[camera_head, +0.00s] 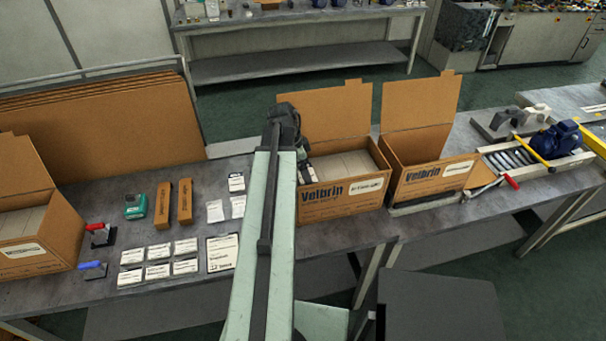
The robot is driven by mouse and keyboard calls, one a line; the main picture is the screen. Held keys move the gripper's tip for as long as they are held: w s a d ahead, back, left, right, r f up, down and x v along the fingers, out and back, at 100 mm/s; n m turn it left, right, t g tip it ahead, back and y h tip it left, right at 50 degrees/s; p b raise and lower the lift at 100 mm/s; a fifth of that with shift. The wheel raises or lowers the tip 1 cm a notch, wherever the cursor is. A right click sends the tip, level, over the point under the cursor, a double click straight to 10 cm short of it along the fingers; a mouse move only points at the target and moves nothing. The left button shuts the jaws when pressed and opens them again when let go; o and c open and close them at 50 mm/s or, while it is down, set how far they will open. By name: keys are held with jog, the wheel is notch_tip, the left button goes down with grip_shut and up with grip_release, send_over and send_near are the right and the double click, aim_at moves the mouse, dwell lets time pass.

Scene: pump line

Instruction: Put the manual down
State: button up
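My arm reaches forward over the table, and my gripper (303,172) is at the left end of the open middle Velbrin box (343,198). The arm hides most of the gripper, so I cannot tell whether its fingers are open or shut, or whether they hold a manual. A larger white printed booklet (222,253), possibly a manual, lies flat on the table left of my arm. Several small white printed packs (158,252) lie in two rows beside it.
Another open Velbrin box (430,180) stands right of the middle one, and a third box (40,235) is at the far left. Two brown bars (174,203), a green device (136,206) and white cards (215,211) lie on the grey table (110,195). A blue pump (558,139) is at right.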

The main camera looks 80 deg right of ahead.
jog(key=shift+f, duration=0.1)
jog(key=o, duration=1.2)
jog(key=p+v, duration=1.1)
jog(key=v, duration=0.1)
jog(key=shift+p, duration=0.3)
